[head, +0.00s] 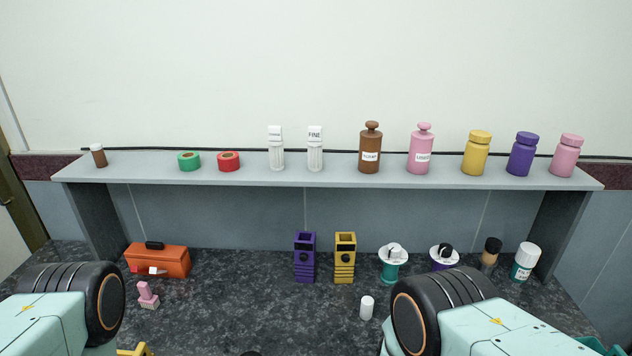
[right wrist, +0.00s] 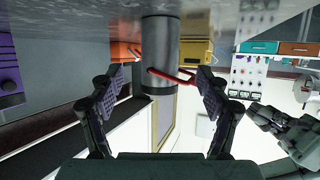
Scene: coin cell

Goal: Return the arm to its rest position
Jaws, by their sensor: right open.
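My right gripper (right wrist: 162,78) shows in the right wrist view with its two dark fingers spread wide apart. It is open and I see nothing held between them. Beyond the fingers are a dark grey cylinder (right wrist: 160,45) and a thin red object (right wrist: 172,77), apparently farther off. In the head view, the black rounded joints of my two arms fill the lower left and lower right. Both grippers are out of the head view. A grey jointed mechanical part shows at the right of the wrist view; I cannot tell what it is.
A grey shelf (head: 335,181) carries several bottles and tape rolls. On the dark speckled counter (head: 245,315) stand an orange toolbox (head: 170,262), a pink item (head: 148,296), purple (head: 304,262) and yellow (head: 344,265) holders, and a white vial (head: 367,307). The counter's middle is mostly clear.

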